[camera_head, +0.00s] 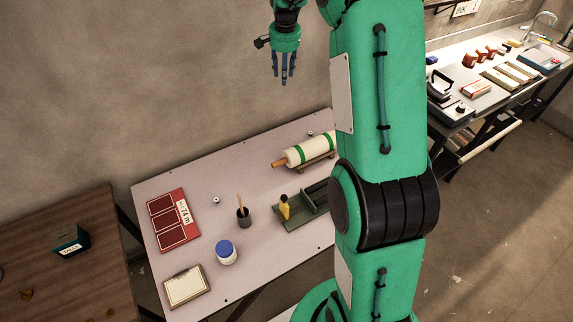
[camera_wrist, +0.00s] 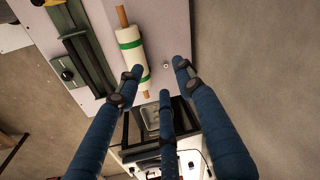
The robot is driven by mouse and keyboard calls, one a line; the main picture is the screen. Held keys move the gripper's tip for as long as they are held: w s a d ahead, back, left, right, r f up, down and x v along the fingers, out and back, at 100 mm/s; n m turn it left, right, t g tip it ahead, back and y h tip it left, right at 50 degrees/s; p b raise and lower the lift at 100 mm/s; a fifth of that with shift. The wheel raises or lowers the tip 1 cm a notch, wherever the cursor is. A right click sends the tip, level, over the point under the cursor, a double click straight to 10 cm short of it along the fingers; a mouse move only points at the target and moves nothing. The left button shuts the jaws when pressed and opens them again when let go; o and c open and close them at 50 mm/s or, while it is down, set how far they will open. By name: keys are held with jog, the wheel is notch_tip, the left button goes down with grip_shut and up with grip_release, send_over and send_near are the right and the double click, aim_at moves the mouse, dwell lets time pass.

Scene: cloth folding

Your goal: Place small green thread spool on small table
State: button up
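My gripper (camera_head: 284,80) is high in front of the wall, above and behind the pale table (camera_head: 170,193), with fingers pointing down. In the wrist view its blue fingers (camera_wrist: 153,78) are spread with nothing between them. I make out no plain small green thread spool. A white roller with green bands and wooden ends (camera_head: 308,150) lies at the back of the pale table; it also shows in the wrist view (camera_wrist: 130,55). A lower brown table (camera_head: 45,215) stands at the left. I cannot tell which table is the small one.
The pale table holds a red case (camera_head: 172,219), a clipboard (camera_head: 185,287), a blue-lidded jar (camera_head: 226,253), a dark cup (camera_head: 243,217) and a green tray (camera_head: 297,213). A cluttered bench (camera_head: 500,85) stands right.

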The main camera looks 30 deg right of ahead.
jog(key=s+a+r+n+t, duration=0.1)
jog(key=s+a+r+n, duration=0.2)
jog(key=s+a+r, duration=0.65)
jog(key=s+a+r+n+t, duration=0.1)
jog(key=s+a+r+n, duration=0.2)
jog(key=s+a+r, duration=0.65)
jog(key=s+a+f+n, duration=0.2)
jog(key=s, duration=0.7)
jog(key=s+a+f+n+t, duration=0.1)
jog(key=s+a+f, duration=0.1)
jog(key=s, duration=0.7)
jog(key=s+a+f+n, duration=0.2)
jog(key=s+a+f, duration=0.1)
jog(key=s, duration=0.7)
jog(key=shift+a+n+t+y, duration=0.2)
jog(key=shift+n+t+y, duration=0.1)
jog(key=shift+t, duration=0.1)
jog(key=shift+f+b, duration=0.8)
